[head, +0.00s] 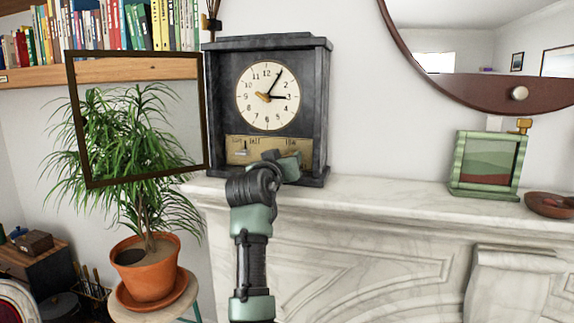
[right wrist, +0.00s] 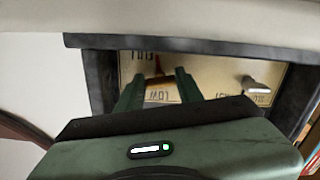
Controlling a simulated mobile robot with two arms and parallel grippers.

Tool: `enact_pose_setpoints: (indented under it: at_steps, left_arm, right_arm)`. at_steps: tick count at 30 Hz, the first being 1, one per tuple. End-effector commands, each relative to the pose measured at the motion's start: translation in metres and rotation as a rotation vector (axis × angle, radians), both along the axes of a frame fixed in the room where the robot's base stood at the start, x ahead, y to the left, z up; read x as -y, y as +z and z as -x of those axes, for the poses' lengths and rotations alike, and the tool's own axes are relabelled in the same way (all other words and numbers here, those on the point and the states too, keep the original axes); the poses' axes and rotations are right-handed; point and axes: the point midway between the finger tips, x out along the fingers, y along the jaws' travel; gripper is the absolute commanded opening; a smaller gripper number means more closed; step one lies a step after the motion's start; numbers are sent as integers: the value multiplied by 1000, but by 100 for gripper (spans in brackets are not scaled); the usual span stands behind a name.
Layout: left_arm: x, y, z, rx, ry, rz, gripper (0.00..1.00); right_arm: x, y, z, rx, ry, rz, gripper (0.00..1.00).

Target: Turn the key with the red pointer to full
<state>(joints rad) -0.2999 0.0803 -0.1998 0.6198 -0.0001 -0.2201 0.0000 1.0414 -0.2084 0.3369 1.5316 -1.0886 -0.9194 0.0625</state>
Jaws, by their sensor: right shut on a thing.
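A dark mantel clock (head: 319,100) stands on the marble mantel, with a brass panel (head: 232,143) below its dial. My right gripper (head: 285,163) reaches the right part of this panel and hides the key there in the head view. In the right wrist view my right gripper (right wrist: 158,82) has its two green fingers on either side of the key (right wrist: 159,79) and is shut on it. The red pointer (right wrist: 158,64) shows just beyond the fingertips, beside upside-down lettering. A second, pale key (right wrist: 262,84) sits apart on the panel; it also shows in the head view (head: 240,153). My left gripper is out of view.
The clock's framed door (head: 136,181) stands open to the left, in front of a potted plant (head: 150,265). A green picture frame (head: 487,163) and a brown bowl (head: 550,205) are on the mantel's right. The mantel (head: 390,195) between is clear.

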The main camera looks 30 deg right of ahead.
Motion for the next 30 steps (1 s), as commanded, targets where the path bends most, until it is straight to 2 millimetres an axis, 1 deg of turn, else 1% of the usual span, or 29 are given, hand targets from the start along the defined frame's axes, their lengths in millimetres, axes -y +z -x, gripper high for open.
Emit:
enact_pose_setpoints:
  at_steps: [1,9,21,22,23,24,30]
  left_arm:
    - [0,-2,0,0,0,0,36]
    - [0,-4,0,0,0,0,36]
    - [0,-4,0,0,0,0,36]
    - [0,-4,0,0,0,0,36]
    - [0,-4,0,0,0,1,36]
    - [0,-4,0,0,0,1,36]
    - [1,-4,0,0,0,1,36]
  right_arm:
    - [0,6,1,25,1,-3,0]
    - [0,7,1,62,1,-34,0]
    - [0,7,1,65,1,-37,0]
    - [0,7,1,65,1,-37,45]
    - [0,6,1,65,1,-37,53]
    - [0,6,0,64,1,-37,58]
    - [0,3,0,58,0,-40,58]
